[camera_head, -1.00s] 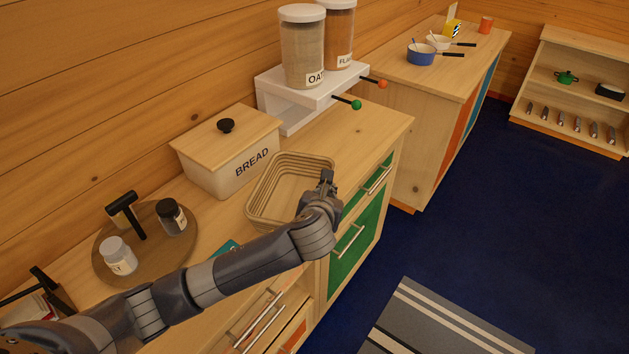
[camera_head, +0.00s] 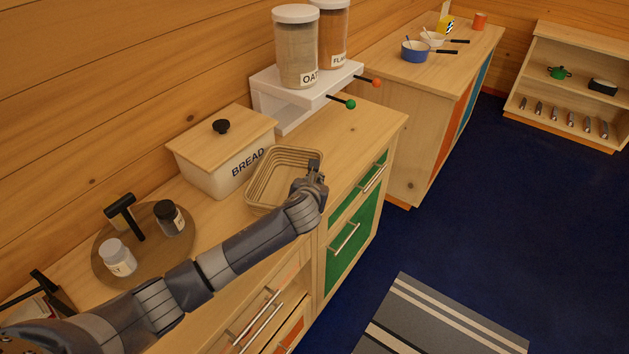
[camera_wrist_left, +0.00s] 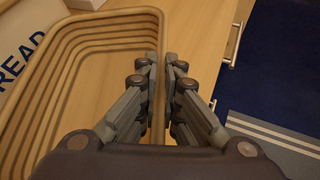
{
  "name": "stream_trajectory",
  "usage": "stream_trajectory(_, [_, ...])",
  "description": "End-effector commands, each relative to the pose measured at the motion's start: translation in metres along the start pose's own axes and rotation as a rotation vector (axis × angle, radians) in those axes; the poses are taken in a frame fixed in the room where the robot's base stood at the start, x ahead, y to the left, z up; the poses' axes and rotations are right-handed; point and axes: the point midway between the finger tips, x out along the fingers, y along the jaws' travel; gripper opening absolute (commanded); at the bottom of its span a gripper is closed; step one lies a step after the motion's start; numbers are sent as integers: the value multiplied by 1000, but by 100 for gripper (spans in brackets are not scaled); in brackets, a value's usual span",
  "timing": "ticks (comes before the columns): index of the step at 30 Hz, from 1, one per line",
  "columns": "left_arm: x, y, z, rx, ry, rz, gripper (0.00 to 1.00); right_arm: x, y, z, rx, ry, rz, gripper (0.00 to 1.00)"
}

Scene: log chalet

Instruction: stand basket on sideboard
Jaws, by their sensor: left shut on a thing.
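The basket (camera_head: 263,178) is a tan, ribbed, open rectangular one. It is upright at the sideboard top (camera_head: 350,126), just in front of the bread box; I cannot tell whether its base touches the top. My left gripper (camera_head: 314,168) is shut on the basket's right-hand rim. In the left wrist view the fingers (camera_wrist_left: 165,65) pinch the rim of the basket (camera_wrist_left: 75,55) from both sides. The gripper and forearm hide the basket's near right corner. My right gripper is not in view.
The bread box (camera_head: 222,165) stands close behind the basket. A white rack (camera_head: 285,112) with two jars is beyond it. A round board (camera_head: 135,262) with shakers is at the left. The sideboard top is clear to the right of the basket.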

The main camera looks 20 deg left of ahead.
Motion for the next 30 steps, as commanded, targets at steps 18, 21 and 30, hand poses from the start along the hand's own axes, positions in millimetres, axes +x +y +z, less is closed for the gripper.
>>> stream_trajectory(18, [-2, 0, 0, 1, 0, 0, 25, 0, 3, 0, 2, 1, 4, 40])
stream_trajectory(21, [-10, 0, 0, 1, -2, 0, 25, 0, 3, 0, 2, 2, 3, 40])
stream_trajectory(30, [-56, 0, 0, 1, -1, -2, 25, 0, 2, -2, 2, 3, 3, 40])
